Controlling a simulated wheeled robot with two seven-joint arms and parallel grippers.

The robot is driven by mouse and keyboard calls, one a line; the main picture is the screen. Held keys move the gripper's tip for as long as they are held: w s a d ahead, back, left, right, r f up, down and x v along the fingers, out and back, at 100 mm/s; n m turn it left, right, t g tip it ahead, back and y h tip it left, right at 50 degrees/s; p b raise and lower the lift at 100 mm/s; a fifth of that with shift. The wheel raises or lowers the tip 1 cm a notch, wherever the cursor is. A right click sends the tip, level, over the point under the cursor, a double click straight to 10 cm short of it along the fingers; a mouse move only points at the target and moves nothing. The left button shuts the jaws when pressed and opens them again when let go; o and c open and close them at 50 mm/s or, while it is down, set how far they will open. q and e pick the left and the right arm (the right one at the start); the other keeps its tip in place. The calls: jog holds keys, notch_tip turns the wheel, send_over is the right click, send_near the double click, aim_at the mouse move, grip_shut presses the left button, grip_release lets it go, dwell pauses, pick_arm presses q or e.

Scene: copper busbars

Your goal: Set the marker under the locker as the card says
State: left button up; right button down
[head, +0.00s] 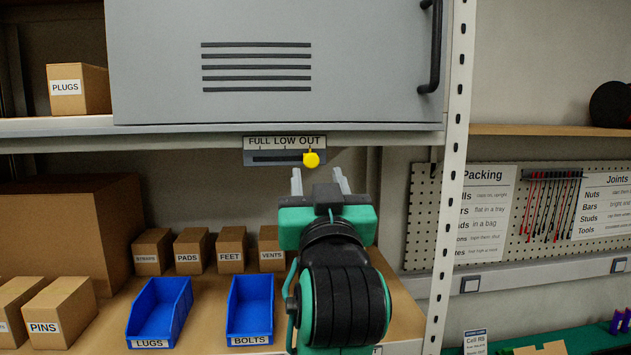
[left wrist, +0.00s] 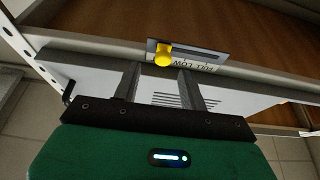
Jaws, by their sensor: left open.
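The marker is a yellow knob (head: 311,159) on a slider plate (head: 284,143) under the front edge of the grey locker (head: 370,60). The plate reads FULL, LOW, OUT, and the knob stands at the right end, by OUT. The knob also shows in the left wrist view (left wrist: 163,55), at one end of its slot. My left gripper (head: 320,178) is open and empty, just below the knob and slightly right of it in the head view. In the left wrist view its fingers (left wrist: 160,75) point toward the knob. My right gripper is out of view.
Blue bins LUGS (head: 158,312) and BOLTS (head: 250,310) and several brown boxes stand on the shelf below. A white upright post (head: 452,180) is at right. A small card (head: 475,343) at lower right starts "Cell R5"; its smaller print is unreadable. Packing and Joints sheets hang behind.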

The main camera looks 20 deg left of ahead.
pick_arm(q)
jog(key=b+v, duration=0.3)
jog(key=v, duration=0.5)
jog(key=shift+d, duration=0.2)
